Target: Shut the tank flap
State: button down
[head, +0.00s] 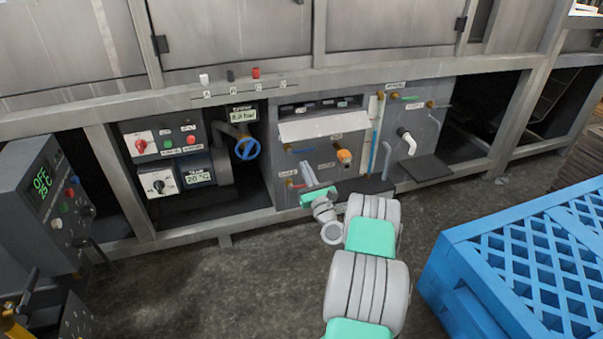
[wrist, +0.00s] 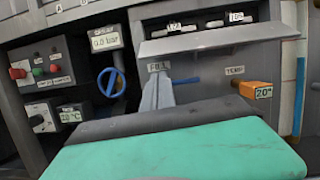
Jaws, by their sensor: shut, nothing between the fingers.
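The light grey flap (head: 323,126) on the middle grey panel is tilted outward below an open dark recess. It also shows in the wrist view (wrist: 222,40), spanning the upper middle. I cannot read a tank label on it. My gripper (head: 307,166) is low in front of this panel, below the flap. In the wrist view my gripper's fingers (wrist: 158,80) are together and empty, with their tips just below the flap's lower edge. I cannot tell whether they touch the panel.
A blue valve wheel (head: 247,148) is left of the panel. An orange knob (head: 344,156) sits below the flap, right of my fingers. A white pipe (head: 407,140) and a dark plate (head: 425,167) stick out further right. A blue crate (head: 530,260) stands at the lower right.

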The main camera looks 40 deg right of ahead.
jog(key=w+d+r+m+p, duration=0.1)
jog(key=w+d+r+p, duration=0.1)
jog(key=w, duration=0.6)
jog(key=shift+d+r+h+p, duration=0.2)
jog(key=shift+d+h+p, duration=0.2)
jog(key=shift+d+p, duration=0.6)
jog(key=shift+w+a+r, duration=0.1)
jog(key=shift+a, duration=0.05)
jog(key=p, duration=0.4)
jog(key=shift+s+r+g, duration=0.25)
jog(key=shift+r+g, duration=0.1)
jog(key=shift+g, duration=0.05)
jog(key=shift+r, duration=0.1)
